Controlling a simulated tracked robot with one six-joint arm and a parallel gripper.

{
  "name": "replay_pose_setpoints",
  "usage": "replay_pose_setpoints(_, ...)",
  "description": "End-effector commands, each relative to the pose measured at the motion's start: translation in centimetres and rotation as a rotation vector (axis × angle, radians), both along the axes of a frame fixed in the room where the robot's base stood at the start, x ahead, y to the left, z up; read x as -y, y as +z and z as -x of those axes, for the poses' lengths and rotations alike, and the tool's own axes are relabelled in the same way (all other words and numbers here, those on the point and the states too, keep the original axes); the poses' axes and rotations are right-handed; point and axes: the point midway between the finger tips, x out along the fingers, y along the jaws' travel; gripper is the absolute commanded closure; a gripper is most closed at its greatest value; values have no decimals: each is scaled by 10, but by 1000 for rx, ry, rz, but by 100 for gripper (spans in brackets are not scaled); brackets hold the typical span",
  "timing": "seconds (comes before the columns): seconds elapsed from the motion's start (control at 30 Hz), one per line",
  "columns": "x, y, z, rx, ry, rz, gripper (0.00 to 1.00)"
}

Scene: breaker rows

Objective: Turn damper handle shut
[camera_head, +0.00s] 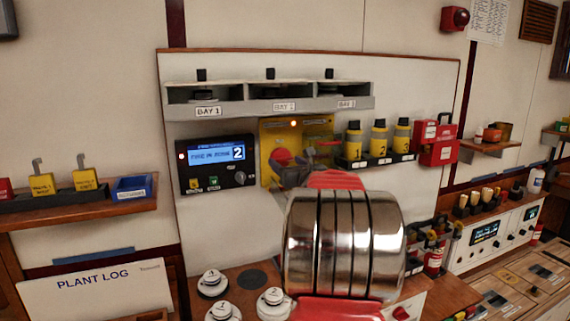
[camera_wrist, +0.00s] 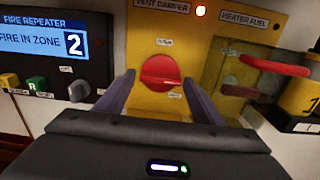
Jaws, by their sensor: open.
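The red round damper handle (camera_wrist: 160,72) sits on the yellow panel (camera_wrist: 142,20) under a "VENT DAMPER" label, with small labels above and below it. A bar across its face lies nearly level in the wrist view. My gripper (camera_wrist: 159,78) is open, with one finger at the left and one at the right of the handle. I cannot tell whether either finger touches it. In the head view the handle (camera_head: 282,157) is partly hidden by my gripper (camera_head: 288,172), which is in front of the yellow panel (camera_head: 270,130).
A red "HEATER FUEL" lever (camera_wrist: 262,65) juts out close to the right. The fire repeater (camera_wrist: 55,50), reading "FIRE IN ZONE 2", is close on the left. A lit orange lamp (camera_wrist: 201,11) is above. Yellow bottles (camera_head: 378,140) stand on a rack to the right.

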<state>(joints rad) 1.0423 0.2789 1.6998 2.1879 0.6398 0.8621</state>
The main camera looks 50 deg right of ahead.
Motion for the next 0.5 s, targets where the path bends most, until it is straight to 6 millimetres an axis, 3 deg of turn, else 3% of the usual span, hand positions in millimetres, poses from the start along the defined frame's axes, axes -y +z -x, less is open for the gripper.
replay_pose_setpoints(0.5, -37, 0, 62, -1, -1, 1, 38)
